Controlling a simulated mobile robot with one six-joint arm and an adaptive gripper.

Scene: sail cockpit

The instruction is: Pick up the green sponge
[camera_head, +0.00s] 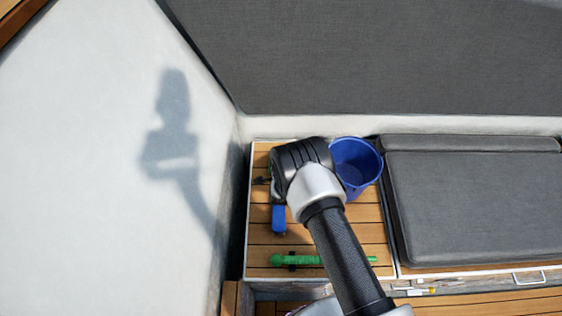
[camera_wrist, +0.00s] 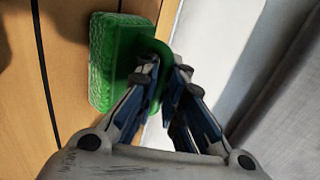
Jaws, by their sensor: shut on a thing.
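The green sponge (camera_wrist: 112,62) shows in the wrist view as a textured block close to the wooden slats, with a smoother rounded green part on its right. My gripper (camera_wrist: 166,77) is shut on that rounded part, its fingertips on either side of it. I cannot tell whether the sponge still touches the slats.
A blue bucket (camera_head: 358,168) stands right of my wrist on the wooden slatted seat (camera_head: 262,235). A blue item (camera_head: 279,219) and a green bar-shaped item (camera_head: 315,260) lie nearer. A white wall (camera_head: 110,120) is left, a grey cushion (camera_head: 475,205) right.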

